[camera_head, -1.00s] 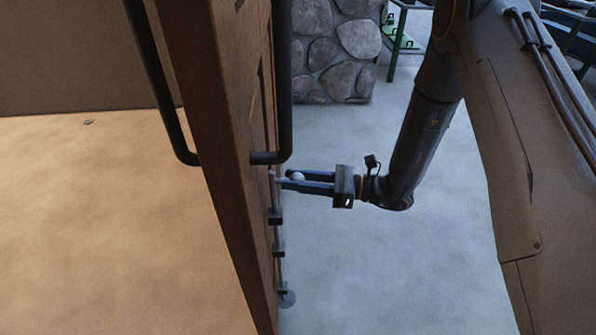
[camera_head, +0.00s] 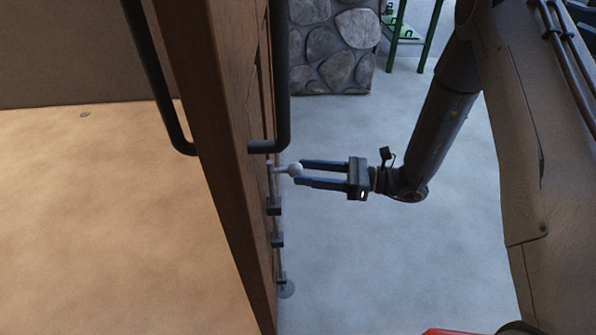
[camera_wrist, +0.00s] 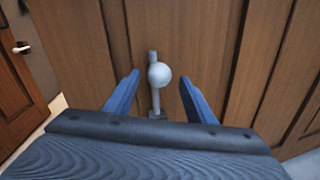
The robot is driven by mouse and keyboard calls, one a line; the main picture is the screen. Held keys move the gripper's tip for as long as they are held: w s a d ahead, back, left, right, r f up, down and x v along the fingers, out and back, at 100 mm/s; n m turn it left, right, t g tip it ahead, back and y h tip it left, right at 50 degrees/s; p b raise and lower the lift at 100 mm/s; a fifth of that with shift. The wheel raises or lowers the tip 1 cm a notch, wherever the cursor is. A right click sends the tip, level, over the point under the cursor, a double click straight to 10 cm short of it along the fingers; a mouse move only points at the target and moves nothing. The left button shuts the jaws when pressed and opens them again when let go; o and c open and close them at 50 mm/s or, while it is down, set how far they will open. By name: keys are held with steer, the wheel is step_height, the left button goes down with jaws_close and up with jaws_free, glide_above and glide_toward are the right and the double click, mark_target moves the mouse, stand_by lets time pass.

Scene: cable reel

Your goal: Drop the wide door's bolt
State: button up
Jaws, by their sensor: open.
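The wooden door (camera_head: 232,190) stands edge-on in the head view. Its metal bolt (camera_head: 275,222) runs upright down the door face through several dark brackets, with a pale round knob (camera_head: 295,169) sticking out near the top. The bolt's foot is by a round plate (camera_head: 287,290) on the floor. My gripper (camera_head: 300,173) is open, its blue fingers pointing at the door with the tips beside the knob. In the wrist view, the knob (camera_wrist: 159,75) shows in the gap between the two finger tips, beyond them, and nothing is held.
Dark bar handles stand on both door faces, one (camera_head: 283,80) just above the bolt. A stone pillar (camera_head: 330,50) and a green frame (camera_head: 410,25) are behind. Another door (camera_wrist: 18,85) shows at left in the wrist view. The pale floor right of the door is clear.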

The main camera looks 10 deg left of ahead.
steer(key=d, duration=0.4)
stand_by(0.4)
steer(key=s+d+r+n+g+h+p, duration=0.1)
steer(key=s+d+r+n+g+h, duration=0.15)
steer(key=s, duration=0.25)
steer(key=s+d+r+n+g+h+p, duration=0.1)
steer(key=s+d+r+n+h, duration=0.1)
steer(key=s+n+h, duration=0.15)
steer(key=s+d+r+n+g+h+p, duration=0.1)
steer(key=s+d+r+n+g+h, duration=0.15)
steer(key=s+n, duration=0.2)
steer(key=s+d+r+n+t+h+p, duration=0.1)
steer(key=d+r+n+t+h, duration=0.2)
steer(key=d, duration=0.5)
steer(key=s+d+r+n+t+h+p, duration=0.1)
steer(key=s+d+r+n+t+h, duration=0.1)
steer(key=d+n+h, duration=0.4)
step_height(320, 180, up, 2)
steer(key=shift+s+d+r+t+p, duration=0.25)
steer(key=shift+d+t+p, duration=0.15)
steer(key=shift+d+t, duration=0.6)
steer(key=shift+d+h, duration=0.1)
steer(key=shift+h, duration=0.15)
